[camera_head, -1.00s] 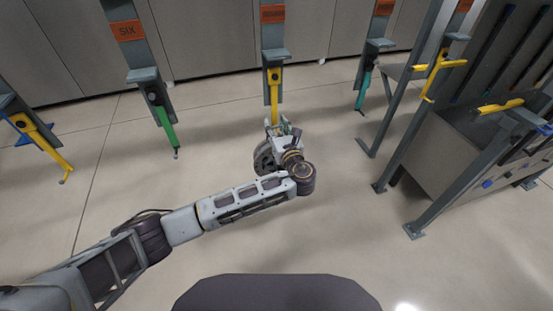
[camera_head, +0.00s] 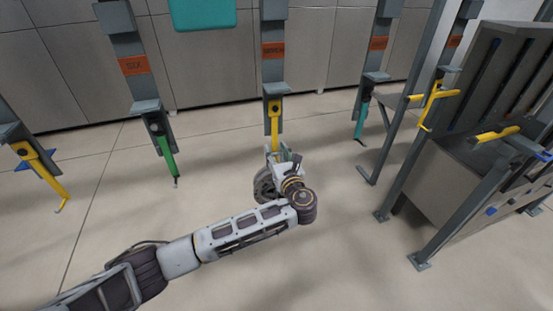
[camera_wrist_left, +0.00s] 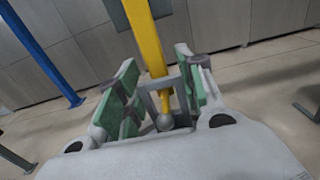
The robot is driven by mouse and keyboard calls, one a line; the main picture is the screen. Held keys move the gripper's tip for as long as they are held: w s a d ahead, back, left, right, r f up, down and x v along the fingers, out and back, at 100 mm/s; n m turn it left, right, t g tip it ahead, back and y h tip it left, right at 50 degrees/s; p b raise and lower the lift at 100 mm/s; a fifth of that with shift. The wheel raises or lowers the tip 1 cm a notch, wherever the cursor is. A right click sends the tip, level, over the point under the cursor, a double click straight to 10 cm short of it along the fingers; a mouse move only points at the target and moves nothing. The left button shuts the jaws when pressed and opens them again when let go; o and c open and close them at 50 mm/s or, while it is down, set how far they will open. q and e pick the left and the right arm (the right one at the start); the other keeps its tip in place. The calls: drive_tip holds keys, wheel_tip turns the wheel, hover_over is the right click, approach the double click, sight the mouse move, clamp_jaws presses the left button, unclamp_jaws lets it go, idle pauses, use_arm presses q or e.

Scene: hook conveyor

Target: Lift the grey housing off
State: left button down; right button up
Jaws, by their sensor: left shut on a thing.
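My left gripper (camera_head: 280,152) is at the lower end of the middle yellow hook (camera_head: 275,118). In the left wrist view the green-padded fingers (camera_wrist_left: 158,98) stand on both sides of that hook (camera_wrist_left: 148,42), shut on a grey frame-like piece (camera_wrist_left: 182,112) between them, which I take to be the grey housing. The hook's round tip (camera_wrist_left: 165,122) shows within the grey piece. Whether the piece touches the hook is unclear. Much of it is hidden by the fingers and palm. My right gripper is not in view.
A green hook (camera_head: 167,155) and another yellow hook (camera_head: 42,170) hang to the left, a teal hook (camera_head: 362,118) to the right. A grey metal stand (camera_head: 450,170) with yellow handles is at the right. The floor around the gripper is clear.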

use_arm(q)
drive_tip(key=shift+r+b, duration=0.35)
drive_tip(key=shift+r, duration=0.8)
drive_tip(key=b+v, duration=0.3)
drive_tip(key=v, duration=1.5)
drive_tip(key=shift+f, duration=0.85)
drive_tip(key=shift+s+d+p, duration=0.1)
drive_tip(key=shift+s+p, duration=0.15)
drive_tip(key=shift+p, duration=0.05)
drive_tip(key=shift+s+d, duration=0.1)
drive_tip(key=shift+s, duration=0.25)
drive_tip(key=shift+s+p, duration=0.3)
drive_tip(key=shift+p, duration=0.15)
drive_tip(key=shift+s+d, duration=0.2)
drive_tip(key=shift+s, duration=0.15)
drive_tip(key=shift+s+d+p, duration=0.2)
drive_tip(key=shift+s+p, duration=0.4)
drive_tip(key=shift+p, duration=0.1)
